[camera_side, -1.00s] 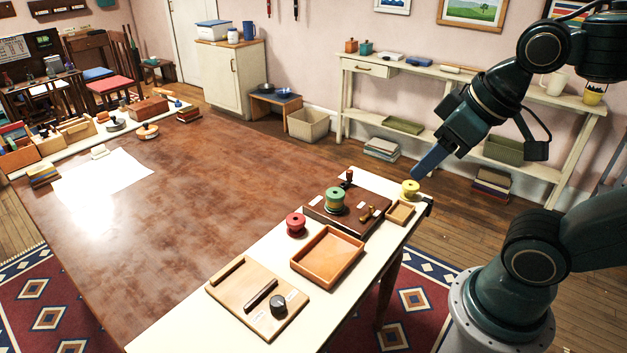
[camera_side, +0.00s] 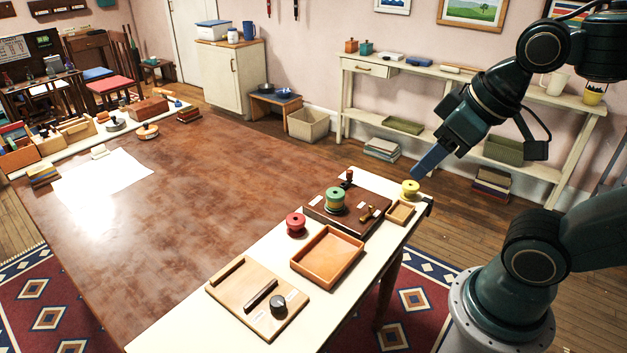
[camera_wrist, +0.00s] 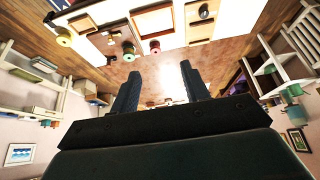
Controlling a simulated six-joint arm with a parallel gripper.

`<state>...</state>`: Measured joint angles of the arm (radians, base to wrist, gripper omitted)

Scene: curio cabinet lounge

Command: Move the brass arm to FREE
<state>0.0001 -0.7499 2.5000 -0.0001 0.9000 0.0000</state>
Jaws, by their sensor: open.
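A dark brown board (camera_side: 346,211) lies on the cream strip of the table. It carries a small brass arm (camera_side: 369,213) near its right side, a green spool (camera_side: 335,199) and a dark red knob (camera_side: 348,177). Small white labels lie on the board, too small to read. My gripper (camera_side: 428,164) is open and empty, in the air above and behind the yellow spool (camera_side: 410,188), apart from the board. In the wrist view its two fingers (camera_wrist: 160,82) stand apart. The board (camera_wrist: 115,40) is near the top there, with the brass arm too small to make out clearly.
A red spool (camera_side: 296,224), an orange wooden tray (camera_side: 327,257) and a small tray (camera_side: 400,213) sit around the board. A light board with a black knob (camera_side: 278,304) lies nearer. The brown tabletop (camera_side: 200,220) is mostly bare. A shelf (camera_side: 470,88) stands behind my arm.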

